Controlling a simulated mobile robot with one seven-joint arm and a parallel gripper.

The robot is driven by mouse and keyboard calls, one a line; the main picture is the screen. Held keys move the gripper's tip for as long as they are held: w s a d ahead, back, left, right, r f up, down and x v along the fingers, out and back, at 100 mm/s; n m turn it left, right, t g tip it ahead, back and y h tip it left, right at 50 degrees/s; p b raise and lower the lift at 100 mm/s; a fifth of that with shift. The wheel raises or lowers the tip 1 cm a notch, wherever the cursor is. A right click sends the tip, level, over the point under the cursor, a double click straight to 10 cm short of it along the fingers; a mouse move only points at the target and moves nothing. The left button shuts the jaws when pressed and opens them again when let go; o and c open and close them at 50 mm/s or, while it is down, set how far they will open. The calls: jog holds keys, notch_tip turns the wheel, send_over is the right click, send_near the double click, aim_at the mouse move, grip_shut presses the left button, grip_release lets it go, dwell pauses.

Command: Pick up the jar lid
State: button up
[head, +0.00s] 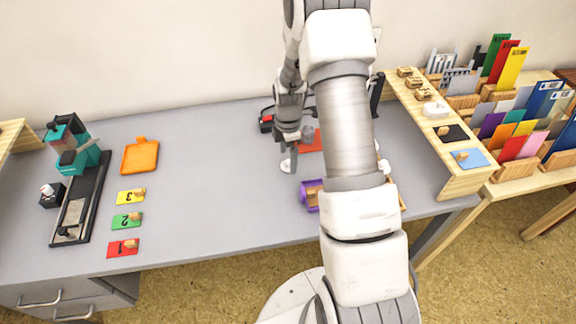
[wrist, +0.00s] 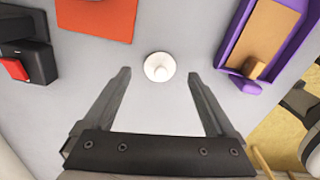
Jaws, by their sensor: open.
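The jar lid is a small white round disc with a raised centre (wrist: 159,67). It lies on the grey table and also shows in the head view (head: 287,166), just below my gripper (head: 291,140). In the wrist view my gripper (wrist: 159,76) is open, with one finger on each side of the lid. The lid appears near the line between the fingertips, with clear gaps to both. Nothing is held. My arm hides part of the table to the right in the head view.
An orange-red flat piece (wrist: 97,16) and a black device with a red part (wrist: 28,60) lie left of the lid in the wrist view. A purple tray (wrist: 240,45) is to the right. The table's left-middle is clear (head: 215,180).

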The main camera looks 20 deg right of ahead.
notch_tip(320, 180, down, 2)
jog(key=shift+f, duration=0.1)
jog(key=c, duration=1.4)
